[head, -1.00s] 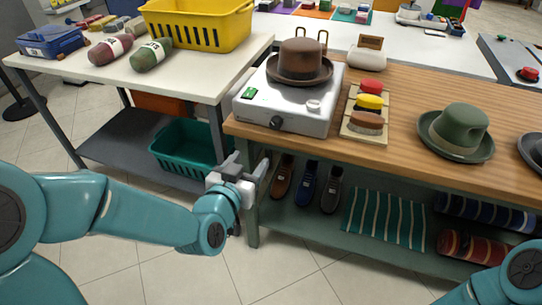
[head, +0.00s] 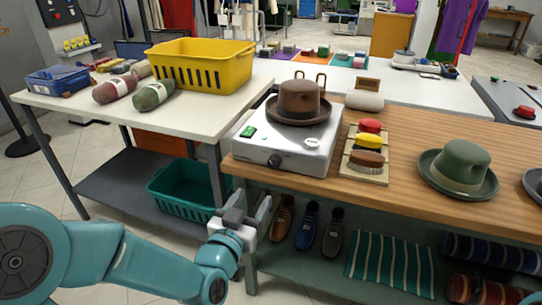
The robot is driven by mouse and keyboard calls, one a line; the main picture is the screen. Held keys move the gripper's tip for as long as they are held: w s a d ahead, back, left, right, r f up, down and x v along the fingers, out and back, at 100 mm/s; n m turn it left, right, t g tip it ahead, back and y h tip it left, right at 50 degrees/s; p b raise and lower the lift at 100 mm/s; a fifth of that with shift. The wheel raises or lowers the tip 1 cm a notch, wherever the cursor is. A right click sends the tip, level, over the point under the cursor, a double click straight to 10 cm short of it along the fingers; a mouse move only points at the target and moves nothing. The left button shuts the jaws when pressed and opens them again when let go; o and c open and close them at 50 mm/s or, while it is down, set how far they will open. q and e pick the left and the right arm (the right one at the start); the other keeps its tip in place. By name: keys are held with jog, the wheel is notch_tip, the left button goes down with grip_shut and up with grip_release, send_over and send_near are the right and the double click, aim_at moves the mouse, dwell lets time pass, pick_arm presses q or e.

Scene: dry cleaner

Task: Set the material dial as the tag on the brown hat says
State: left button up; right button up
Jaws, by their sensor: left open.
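The brown hat (head: 300,101) sits on top of a white and silver machine (head: 287,144) at the left end of the wooden table. No tag on the hat can be made out. My left gripper (head: 250,210) is open and empty, in front of and below the table's left corner, apart from the machine. My right gripper is out of view.
Brushes lie on a wooden board (head: 345,168) right of the machine, with a green hat (head: 458,169) farther right. Shoes (head: 307,229) and a striped cloth (head: 392,262) fill the lower shelf. A yellow basket (head: 203,63) stands on the white table (head: 185,114); a green basket (head: 185,187) sits below.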

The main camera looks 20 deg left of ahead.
aim_at(273, 166)
pick_arm(q)
jog(key=w+p, duration=0.2)
jog(key=w, duration=0.4)
jog(key=w+p, duration=0.2)
jog(key=w, duration=0.5)
jog(key=shift+d, duration=0.2)
jog(key=c, duration=1)
